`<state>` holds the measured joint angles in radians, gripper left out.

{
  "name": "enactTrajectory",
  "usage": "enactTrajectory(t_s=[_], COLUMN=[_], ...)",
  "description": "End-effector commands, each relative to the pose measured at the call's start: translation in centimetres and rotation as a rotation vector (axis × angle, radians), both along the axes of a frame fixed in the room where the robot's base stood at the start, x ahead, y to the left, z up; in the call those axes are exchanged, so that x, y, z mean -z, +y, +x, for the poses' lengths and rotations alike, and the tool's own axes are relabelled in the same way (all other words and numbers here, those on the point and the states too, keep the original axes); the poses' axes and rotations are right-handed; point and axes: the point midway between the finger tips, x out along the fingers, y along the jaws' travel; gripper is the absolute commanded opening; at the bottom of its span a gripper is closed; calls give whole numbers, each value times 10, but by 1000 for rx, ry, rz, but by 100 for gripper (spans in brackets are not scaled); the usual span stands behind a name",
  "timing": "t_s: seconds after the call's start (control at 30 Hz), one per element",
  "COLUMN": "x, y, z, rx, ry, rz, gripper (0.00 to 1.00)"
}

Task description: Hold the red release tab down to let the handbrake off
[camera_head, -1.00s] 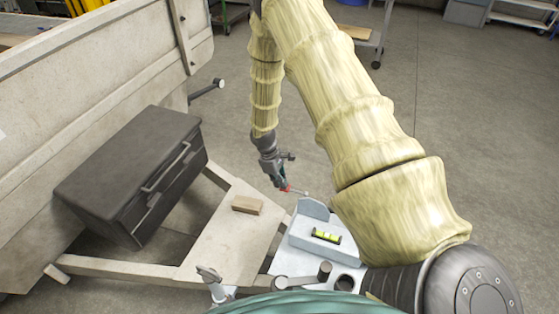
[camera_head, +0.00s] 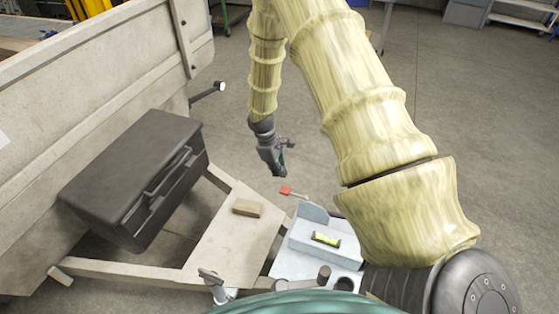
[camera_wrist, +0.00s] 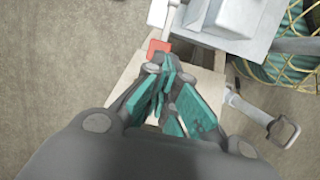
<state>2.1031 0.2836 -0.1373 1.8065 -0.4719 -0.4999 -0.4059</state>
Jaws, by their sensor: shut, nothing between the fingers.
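The red release tab (camera_head: 286,190) is at the end of a thin grey handbrake lever (camera_head: 299,195), beside the pale bracket plate on the trailer frame. In the wrist view the red tab (camera_wrist: 158,47) shows just beyond my fingertips, with the lever (camera_wrist: 173,14) running up from it. My gripper (camera_head: 280,173) is shut and empty, with teal finger pads, and points down. In the head view it is a little above and left of the tab, with a visible gap. The wrist view (camera_wrist: 166,76) also shows the fingers together; their height over the tab is hard to judge there.
A yellow-green spirit level (camera_head: 326,239) lies on the light grey plate (camera_head: 300,262). A wooden block (camera_head: 247,207) rests on the frame's board (camera_head: 232,243). A dark toolbox (camera_head: 135,180) and the trailer side wall (camera_head: 90,100) stand left. Open floor lies behind my gripper.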

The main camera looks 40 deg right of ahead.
Motion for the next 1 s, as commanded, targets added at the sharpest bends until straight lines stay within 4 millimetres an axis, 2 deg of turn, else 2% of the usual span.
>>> enactTrajectory(t_s=[0.2,0.4,0.6,1.0], x=[-30,-48,-54,-54], y=[1,2,2,2], z=[2,3,3,3], rx=[0,1,0,0], ry=[-1,-1,1,0], rz=[0,0,-1,0], gripper=[0,0,0,0])
